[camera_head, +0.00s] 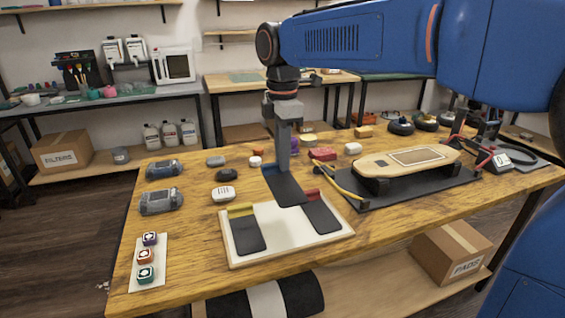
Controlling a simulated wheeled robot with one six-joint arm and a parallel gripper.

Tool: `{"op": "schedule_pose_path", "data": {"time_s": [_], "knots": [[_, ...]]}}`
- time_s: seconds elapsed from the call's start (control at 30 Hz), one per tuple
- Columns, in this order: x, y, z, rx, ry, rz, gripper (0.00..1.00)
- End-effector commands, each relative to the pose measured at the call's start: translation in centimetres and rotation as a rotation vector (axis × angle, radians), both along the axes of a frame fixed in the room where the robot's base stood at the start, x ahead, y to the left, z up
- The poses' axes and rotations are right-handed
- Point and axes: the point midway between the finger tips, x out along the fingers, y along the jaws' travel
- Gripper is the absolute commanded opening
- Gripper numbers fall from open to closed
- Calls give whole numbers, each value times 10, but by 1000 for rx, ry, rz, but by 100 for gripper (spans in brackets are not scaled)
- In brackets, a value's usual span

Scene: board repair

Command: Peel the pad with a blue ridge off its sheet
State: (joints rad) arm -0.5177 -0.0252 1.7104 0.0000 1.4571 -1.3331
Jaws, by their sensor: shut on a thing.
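The pad with a blue ridge (289,191) is a dark, flat rectangle with the blue ridge along its far edge. My gripper (283,163) points straight down and is shut on this pad at its ridge end. The pad overlaps the far edge of the white sheet (290,242) in the picture; I cannot tell whether its near end still touches the sheet. A pad with a yellow ridge (248,234) lies on the sheet's left part. A pad with a red ridge (322,216) lies on its right part.
A skateboard deck (404,160) rests on black supports over a dark mat (410,191) to the right. A yellow cable lies between it and the sheet.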

Motion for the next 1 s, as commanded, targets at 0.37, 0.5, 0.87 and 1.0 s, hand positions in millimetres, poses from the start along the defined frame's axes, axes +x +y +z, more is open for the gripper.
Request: {"op": "schedule_pose_path", "data": {"time_s": [0.37,0.5,0.87,1.0], "knots": [[0,0,12,0,-1,0,0],[0,0,17,0,-1,0,0],[0,0,28,0,-1,0,0],[0,0,32,0,-1,0,0]]}}
